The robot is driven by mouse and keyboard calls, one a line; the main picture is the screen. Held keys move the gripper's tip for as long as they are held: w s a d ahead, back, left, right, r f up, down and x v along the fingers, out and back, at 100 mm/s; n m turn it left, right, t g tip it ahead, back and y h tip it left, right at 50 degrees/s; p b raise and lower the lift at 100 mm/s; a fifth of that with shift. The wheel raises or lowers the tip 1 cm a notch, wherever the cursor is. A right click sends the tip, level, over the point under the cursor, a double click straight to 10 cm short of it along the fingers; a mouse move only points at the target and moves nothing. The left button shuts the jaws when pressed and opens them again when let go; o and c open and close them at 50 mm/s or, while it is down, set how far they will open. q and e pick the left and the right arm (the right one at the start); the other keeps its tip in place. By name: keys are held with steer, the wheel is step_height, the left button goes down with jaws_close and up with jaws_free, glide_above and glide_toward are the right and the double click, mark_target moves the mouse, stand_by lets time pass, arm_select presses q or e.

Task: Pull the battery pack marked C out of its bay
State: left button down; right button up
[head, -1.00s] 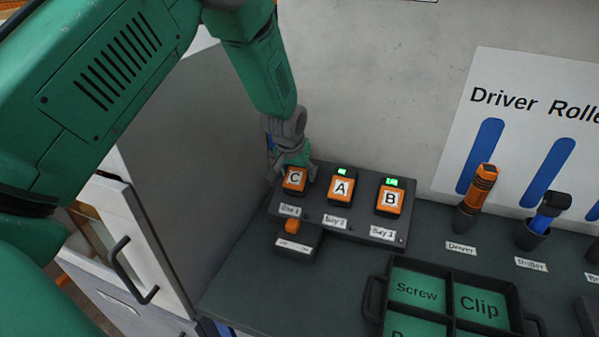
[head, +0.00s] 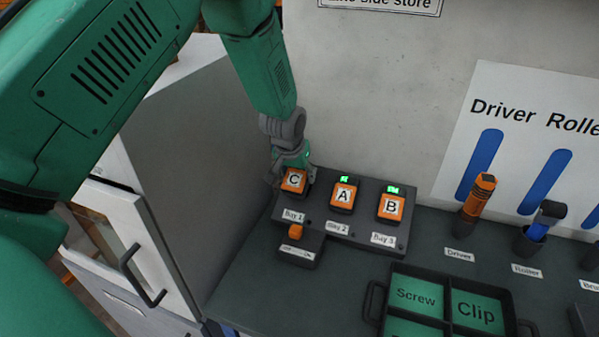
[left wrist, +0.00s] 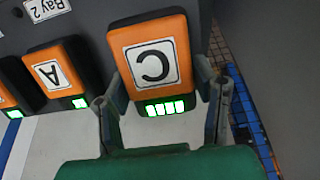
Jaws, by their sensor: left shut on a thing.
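The battery pack marked C (head: 294,181) is orange and dark, at the left end of the charger in the head view, by the Bay 1 label. In the left wrist view pack C (left wrist: 150,50) shows its lit green bars between the two fingers. My left gripper (head: 291,166) is shut on pack C, a finger on each side. It also shows in the left wrist view (left wrist: 165,95). The dark charger (head: 320,222) holds packs A (head: 343,196) and B (head: 390,207) in Bays 2 and 3. Whether C sits fully in its bay I cannot tell. My right gripper is out of view.
A small dark box with an orange knob (head: 296,231) stands in front of Bay 1. A grey cabinet side (head: 205,150) is close on the left. A driver (head: 476,205), a roller (head: 542,222) and a compartment tray (head: 372,303) are to the right.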

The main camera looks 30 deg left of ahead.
mark_target(298, 173)
arm_select(q)
steer(key=shift+d+p+v, duration=0.15)
steer(key=shift+p+v, duration=0.3)
steer(key=shift+v, duration=0.15)
steer(key=shift+d+p+v, duration=0.15)
steer(key=shift+p+v, duration=0.25)
steer(key=shift+v, duration=0.2)
steer(key=shift+s+r, duration=0.2)
steer(key=shift+r, duration=0.05)
